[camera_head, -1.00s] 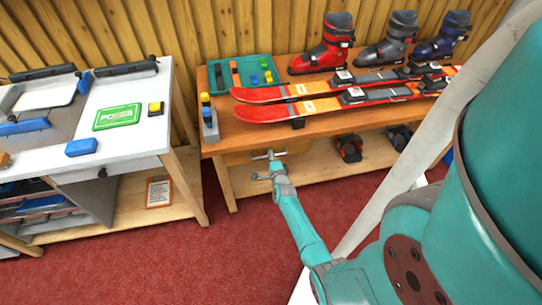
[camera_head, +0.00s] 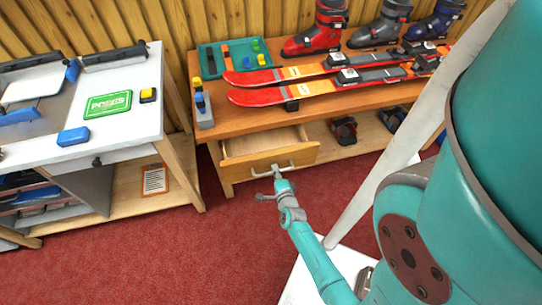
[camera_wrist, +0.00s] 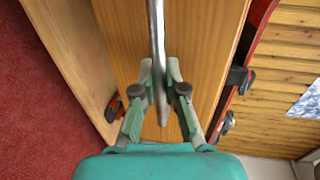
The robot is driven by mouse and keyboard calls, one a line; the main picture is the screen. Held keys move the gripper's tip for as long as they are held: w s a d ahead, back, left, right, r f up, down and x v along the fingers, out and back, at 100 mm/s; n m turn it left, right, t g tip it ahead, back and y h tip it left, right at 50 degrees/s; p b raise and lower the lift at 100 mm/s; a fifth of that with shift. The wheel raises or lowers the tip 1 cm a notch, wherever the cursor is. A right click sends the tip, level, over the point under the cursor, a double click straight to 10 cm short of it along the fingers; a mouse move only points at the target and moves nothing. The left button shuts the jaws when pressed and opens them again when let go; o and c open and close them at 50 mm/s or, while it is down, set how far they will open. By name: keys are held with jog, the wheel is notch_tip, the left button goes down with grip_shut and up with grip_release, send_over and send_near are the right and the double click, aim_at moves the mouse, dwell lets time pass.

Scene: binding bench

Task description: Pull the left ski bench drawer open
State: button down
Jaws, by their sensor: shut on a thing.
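The left ski bench drawer (camera_head: 240,172) is a wooden drawer under the left end of the ski bench top. It stands part way out, and the visible part of its inside looks empty. Its grey bar handle (camera_head: 292,166) is on the front. My gripper (camera_head: 277,178) is at the handle. In the wrist view my gripper (camera_wrist: 160,76) is shut on the metal handle (camera_wrist: 157,30), with one finger on each side. The drawer's wooden front (camera_wrist: 205,45) fills much of that view. The fingers partly hide the handle.
The ski bench top (camera_head: 222,122) carries red skis (camera_head: 270,97), several ski boots (camera_head: 315,42) and a green tray (camera_head: 207,60). Bindings (camera_head: 344,130) lie on its lower shelf. A white-topped workbench (camera_head: 130,130) stands to the left. Red carpet (camera_head: 190,250) lies clear in front.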

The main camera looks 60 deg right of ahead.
jog(key=f+v, duration=0.2)
jog(key=v, duration=0.7)
jog(key=shift+s+a, duration=0.35)
jog(key=shift+s, duration=0.05)
jog(key=c, duration=1.2)
grip_release()
jog(key=v, duration=1.2)
